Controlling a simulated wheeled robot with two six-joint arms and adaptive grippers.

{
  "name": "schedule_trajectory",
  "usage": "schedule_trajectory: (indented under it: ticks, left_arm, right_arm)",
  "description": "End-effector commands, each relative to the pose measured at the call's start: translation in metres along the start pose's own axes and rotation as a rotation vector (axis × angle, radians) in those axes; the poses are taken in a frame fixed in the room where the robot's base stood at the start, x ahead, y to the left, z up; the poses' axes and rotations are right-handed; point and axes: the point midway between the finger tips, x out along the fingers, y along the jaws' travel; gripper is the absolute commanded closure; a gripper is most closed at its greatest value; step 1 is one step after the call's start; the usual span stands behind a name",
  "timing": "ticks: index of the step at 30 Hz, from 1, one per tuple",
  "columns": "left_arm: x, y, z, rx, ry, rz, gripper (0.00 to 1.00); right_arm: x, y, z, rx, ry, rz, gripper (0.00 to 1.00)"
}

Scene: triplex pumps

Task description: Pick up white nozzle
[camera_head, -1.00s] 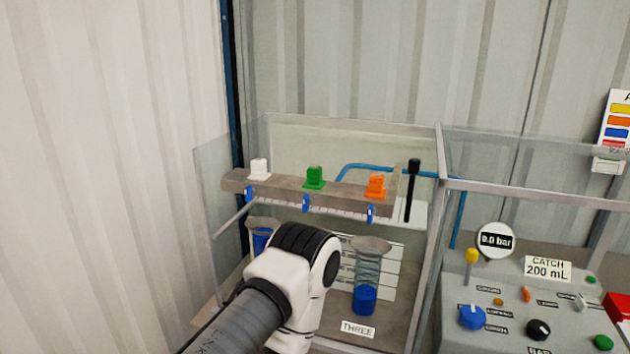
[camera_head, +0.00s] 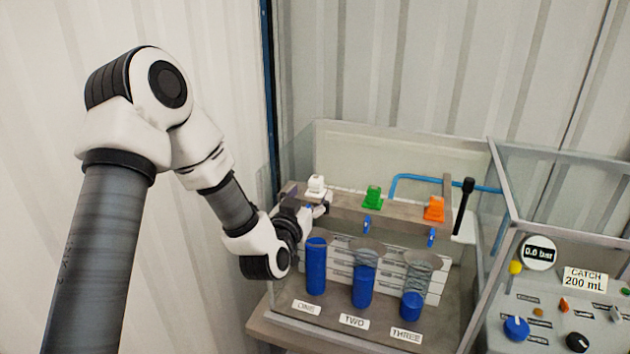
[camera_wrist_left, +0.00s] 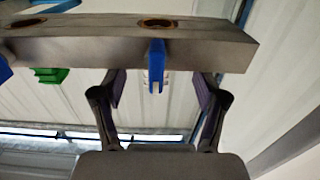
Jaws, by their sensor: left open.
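The white nozzle (camera_head: 316,184) stands upright on the left end of the grey rail (camera_head: 398,217) in the head view. My left gripper (camera_head: 324,208) is just below and in front of it, at the rail's left end. In the left wrist view, my gripper's two fingers (camera_wrist_left: 160,88) are spread apart with nothing clamped. A blue lever (camera_wrist_left: 156,58) on the rail lies between and beyond them. A small whitish part shows behind this lever; I cannot tell for sure that it is the nozzle. My right gripper is out of view.
Green (camera_head: 373,197) and orange (camera_head: 434,209) nozzles stand farther right on the rail. Several blue-filled cylinders (camera_head: 363,285) stand below. Clear panels enclose the rig. A control panel (camera_head: 550,325) and a gauge (camera_head: 538,252) are at the right.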

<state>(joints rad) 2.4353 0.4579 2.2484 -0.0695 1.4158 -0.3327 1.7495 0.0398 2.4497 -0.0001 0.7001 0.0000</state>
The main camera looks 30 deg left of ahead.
Motion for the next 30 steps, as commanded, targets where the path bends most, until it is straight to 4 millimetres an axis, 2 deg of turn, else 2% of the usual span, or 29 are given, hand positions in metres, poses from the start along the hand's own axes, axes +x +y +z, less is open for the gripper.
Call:
schedule_trajectory:
  ticks: [1,4,11,15,16,17,30]
  left_arm:
    - [0.009,0.000,-0.006,0.004,-0.001,0.001,0.27]
    - [0.023,0.000,-0.003,0.002,-0.001,0.001,0.27]
    - [0.026,0.001,0.000,0.000,-0.002,0.002,0.27]
    - [0.025,0.001,0.000,0.000,-0.002,0.001,0.77]
    - [0.025,0.000,0.000,0.000,-0.002,0.001,0.87]
    - [0.025,0.001,0.000,0.000,-0.002,0.001,0.92]
    - [0.026,0.000,-0.005,-0.001,0.001,0.001,0.92]
  right_arm:
    - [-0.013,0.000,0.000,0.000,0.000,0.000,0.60]
    - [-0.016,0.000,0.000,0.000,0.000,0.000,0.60]
    - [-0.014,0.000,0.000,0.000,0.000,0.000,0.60]
    - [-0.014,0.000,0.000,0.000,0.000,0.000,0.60]
    - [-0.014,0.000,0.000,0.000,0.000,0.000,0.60]
    - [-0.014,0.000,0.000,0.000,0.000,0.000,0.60]
    - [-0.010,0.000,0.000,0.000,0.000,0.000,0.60]
